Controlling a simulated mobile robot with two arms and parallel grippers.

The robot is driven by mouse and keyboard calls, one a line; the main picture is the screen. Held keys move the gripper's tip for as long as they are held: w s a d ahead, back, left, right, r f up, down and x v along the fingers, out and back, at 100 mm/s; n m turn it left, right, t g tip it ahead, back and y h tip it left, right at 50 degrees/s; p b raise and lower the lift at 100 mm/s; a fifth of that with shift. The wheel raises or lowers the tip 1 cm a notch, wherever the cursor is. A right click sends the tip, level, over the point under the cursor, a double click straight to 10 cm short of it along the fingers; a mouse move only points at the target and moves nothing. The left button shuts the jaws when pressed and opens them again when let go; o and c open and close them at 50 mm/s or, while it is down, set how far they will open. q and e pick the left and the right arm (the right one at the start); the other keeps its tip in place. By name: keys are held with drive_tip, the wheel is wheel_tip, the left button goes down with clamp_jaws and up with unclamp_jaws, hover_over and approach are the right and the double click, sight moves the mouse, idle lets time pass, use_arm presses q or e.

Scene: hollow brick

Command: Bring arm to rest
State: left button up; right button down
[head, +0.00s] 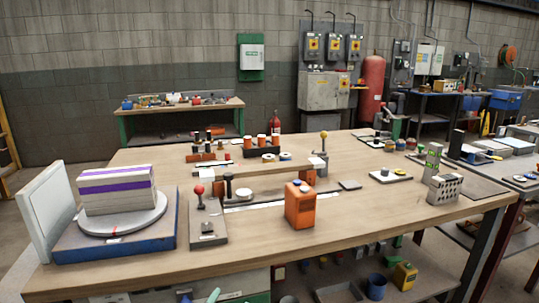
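Neither of my grippers nor my arms can be made out in the head view. A grey hollow brick (444,189) with several dark holes in its face sits on the right part of the wooden workbench (330,225). Nothing touches it from above. A pale block with purple bands (117,190) rests on a round grey turntable (122,221) at the left of the bench. The turntable stands on a blue base (113,249) beside an upright white panel (47,209).
An orange box-shaped device (299,205) stands near the bench's front middle. A red-knobbed lever plate (207,222) is left of it. A grey-and-green post (431,163) stands just behind the hollow brick. The front right bench top is mostly clear.

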use_arm(q)
drive_tip(key=s+a+f+n+g+y, duration=0.4)
drive_tip(key=s+a+f+g, duration=0.35)
drive_tip(key=s+f, duration=0.35)
drive_tip(key=s+a+f+n+g, duration=0.1)
drive_tip(key=s+a+f+g, duration=0.15)
drive_tip(key=s, duration=0.55)
drive_tip(key=s+a+f+g, duration=0.1)
drive_tip(key=s+a+g, duration=0.1)
drive_tip(key=s+g, duration=0.35)
drive_tip(key=s+f, duration=0.2)
drive_tip(key=f, duration=1.1)
drive_tip(key=s+f, duration=0.2)
drive_tip(key=f, duration=1.1)
drive_tip(key=s+a+p, duration=0.3)
drive_tip(key=s+p, duration=1.2)
drive_tip(key=p, duration=0.1)
drive_tip(key=shift+s+g+y, duration=0.15)
drive_tip(key=shift+g+y, duration=0.15)
drive_tip(key=shift+g, duration=0.15)
use_arm(e)
drive_tip(key=s+d+g, duration=0.1)
drive_tip(key=s+d, duration=0.2)
drive_tip(key=s, duration=1.3)
